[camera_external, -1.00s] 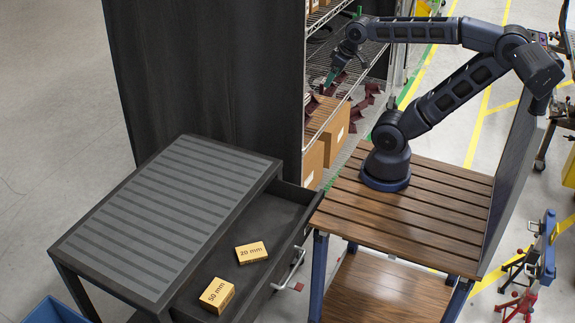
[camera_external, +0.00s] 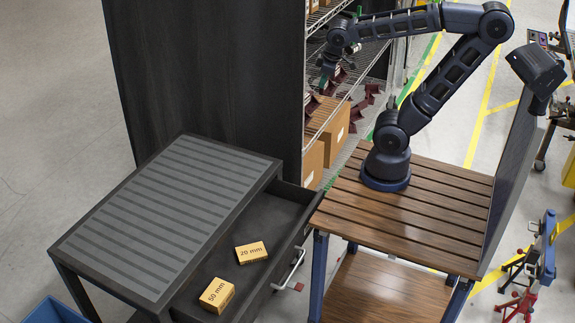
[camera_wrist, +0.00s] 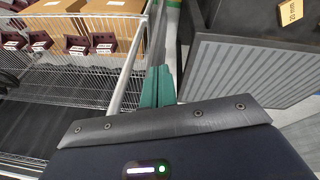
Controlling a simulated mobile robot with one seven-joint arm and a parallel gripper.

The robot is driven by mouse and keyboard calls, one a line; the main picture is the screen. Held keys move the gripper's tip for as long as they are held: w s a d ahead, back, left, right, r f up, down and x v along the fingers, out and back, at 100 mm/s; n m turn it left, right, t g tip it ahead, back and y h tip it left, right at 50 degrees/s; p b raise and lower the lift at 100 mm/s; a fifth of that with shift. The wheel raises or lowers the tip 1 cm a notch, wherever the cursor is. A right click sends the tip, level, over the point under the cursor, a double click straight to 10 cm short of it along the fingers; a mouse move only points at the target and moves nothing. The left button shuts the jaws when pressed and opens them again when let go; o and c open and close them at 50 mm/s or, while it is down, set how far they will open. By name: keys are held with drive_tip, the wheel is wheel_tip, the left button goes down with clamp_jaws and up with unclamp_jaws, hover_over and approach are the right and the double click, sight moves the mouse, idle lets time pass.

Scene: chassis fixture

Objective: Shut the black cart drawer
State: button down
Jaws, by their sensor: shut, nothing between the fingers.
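The black cart (camera_external: 170,215) stands at the lower left in the external view, with a grey ribbed top. Its drawer (camera_external: 215,268) is pulled out to the right, towards my wooden base, and has a silver bar handle (camera_external: 290,270). Two yellow blocks, marked 20 mm (camera_external: 252,253) and 50 mm (camera_external: 217,295), lie in the drawer. My gripper (camera_external: 323,84) is high in front of the wire shelves, above and apart from the drawer. Its green fingers (camera_wrist: 157,87) are together and empty in the wrist view, where the cart's ribbed top (camera_wrist: 235,70) shows at the right.
A wire shelf rack (camera_external: 345,105) with cardboard boxes (camera_external: 335,135) and dark red bins stands behind the drawer, beside a tall dark panel (camera_external: 205,80). A blue bin (camera_external: 48,311) is on the floor at the lower left. Open floor lies left of the cart.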

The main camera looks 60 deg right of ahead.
drive_tip(key=w+a+f+n+h, duration=0.2)
drive_tip(key=w+a+f+n, duration=0.1)
drive_tip(key=a+n, duration=0.3)
drive_tip(key=w+a+f+n+h, duration=0.1)
drive_tip(key=w+a+f+n, duration=0.25)
drive_tip(key=a, duration=0.45)
drive_tip(key=s+a+f+n+t+h, duration=0.15)
drive_tip(key=a+f+n, duration=0.25)
drive_tip(key=a, duration=0.5)
drive_tip(key=s+a+f+n+t+h, duration=0.1)
drive_tip(key=s+a+f+n, duration=0.1)
drive_tip(key=a+f+n, duration=0.5)
drive_tip(key=n+t+y, duration=0.6)
drive_tip(key=n, duration=0.7)
approach(280, 270)
drive_tip(key=shift+m, duration=0.25)
drive_tip(key=x, duration=0.6)
drive_tip(key=shift+w+d+f, duration=0.15)
drive_tip(key=shift+d+f, duration=0.05)
drive_tip(key=shift+f, duration=0.05)
